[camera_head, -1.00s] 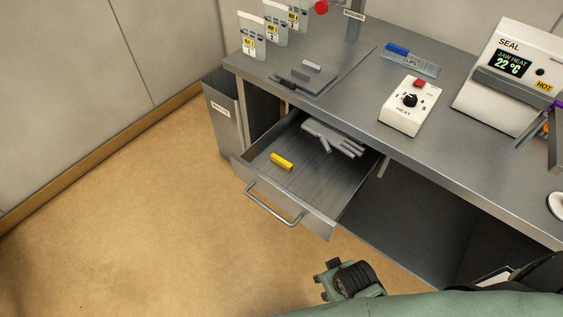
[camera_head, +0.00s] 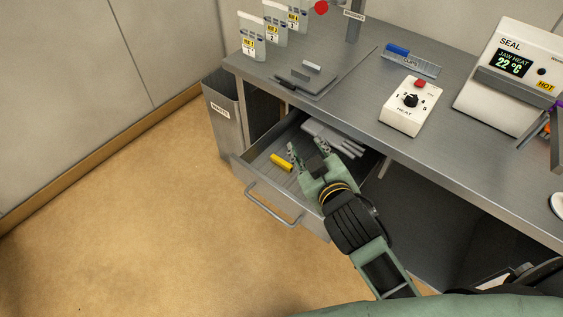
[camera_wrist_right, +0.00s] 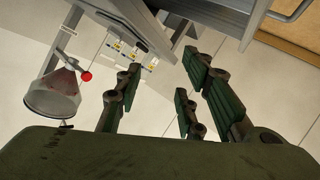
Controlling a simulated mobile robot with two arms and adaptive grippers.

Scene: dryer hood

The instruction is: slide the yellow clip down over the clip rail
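The yellow clip (camera_head: 282,162) lies in the open drawer (camera_head: 250,177), toward its left front part. My right gripper (camera_head: 308,147) is above the drawer, to the right of the clip and apart from it. Its fingers are spread and empty. In the right wrist view the fingers (camera_wrist_right: 158,95) also stand apart with nothing between them. A grey piece with finger-like bars (camera_head: 345,146) lies at the back of the drawer, partly hidden by the gripper; I cannot tell whether it is the clip rail. My left gripper is not in view.
The drawer handle (camera_head: 273,205) sticks out at the front. On the counter are a heat control box (camera_head: 409,106), a seal machine (camera_head: 505,85), a blue clip in a tray (camera_head: 397,49) and several labelled bags (camera_head: 252,37). A waste bin (camera_head: 222,118) stands left of the drawer.

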